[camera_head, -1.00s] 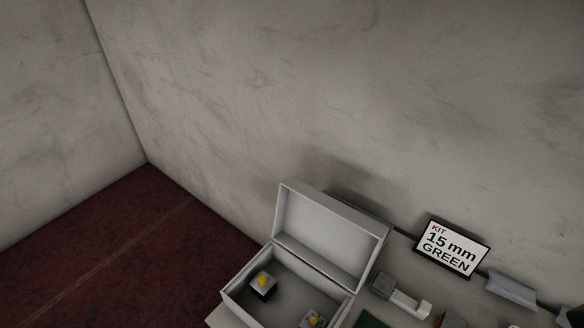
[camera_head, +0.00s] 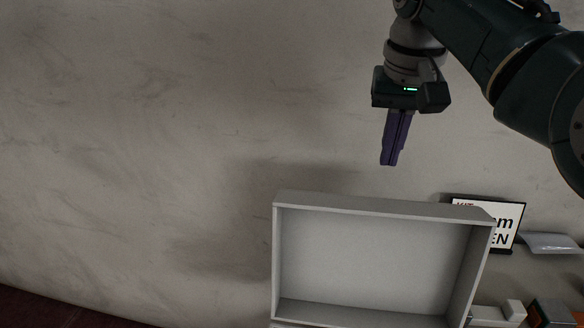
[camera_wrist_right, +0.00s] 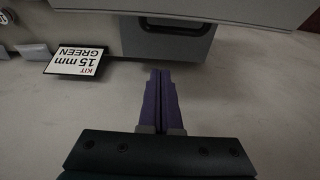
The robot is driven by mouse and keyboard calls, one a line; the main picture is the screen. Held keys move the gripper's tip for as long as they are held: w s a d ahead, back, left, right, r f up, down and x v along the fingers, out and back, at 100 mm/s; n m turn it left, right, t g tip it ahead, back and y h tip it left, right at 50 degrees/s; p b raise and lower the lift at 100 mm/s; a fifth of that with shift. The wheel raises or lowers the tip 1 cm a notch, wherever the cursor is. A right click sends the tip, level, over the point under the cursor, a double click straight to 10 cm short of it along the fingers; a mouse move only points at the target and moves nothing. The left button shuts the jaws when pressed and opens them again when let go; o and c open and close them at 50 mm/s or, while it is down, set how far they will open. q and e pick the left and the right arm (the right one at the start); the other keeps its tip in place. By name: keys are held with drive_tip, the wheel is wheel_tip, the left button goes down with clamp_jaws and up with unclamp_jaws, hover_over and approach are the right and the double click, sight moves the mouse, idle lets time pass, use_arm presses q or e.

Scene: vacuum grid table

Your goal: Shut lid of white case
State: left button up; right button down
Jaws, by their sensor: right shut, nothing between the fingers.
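The white case's lid (camera_head: 375,255) stands open and upright in the head view, its hollow inner side facing me. The lower part of the case is cut off by the bottom edge of that view. My right gripper (camera_head: 389,163) is above the lid's top edge, apart from it, with its purple fingers together and empty, pointing down. In the right wrist view the fingers (camera_wrist_right: 160,75) are closed together, and the grey case (camera_wrist_right: 168,42) is ahead of them with a dark latch-like part. My left gripper is in neither view.
A sign reading 15 mm GREEN (camera_wrist_right: 75,61) stands right of the case in the head view, partly behind the lid. A grey tray-like piece (camera_head: 550,243) and small parts (camera_head: 553,312) lie farther right. The wall (camera_head: 150,120) is behind; space left of the lid is clear.

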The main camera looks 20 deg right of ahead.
drive_tip(key=b+x, duration=0.2)
drive_tip(key=x, duration=0.7)
drive_tip(key=shift+s+a+r+p, duration=0.3)
drive_tip(key=shift+s+p, duration=0.25)
drive_tip(key=shift+p, duration=0.2)
drive_tip(key=shift+s+a+r+p, duration=0.35)
drive_tip(key=shift+s+p, duration=0.2)
drive_tip(key=shift+p, duration=0.25)
drive_tip(key=shift+s+a+r+p, duration=0.3)
drive_tip(key=shift+s+p, duration=0.25)
drive_tip(key=shift+p, duration=0.2)
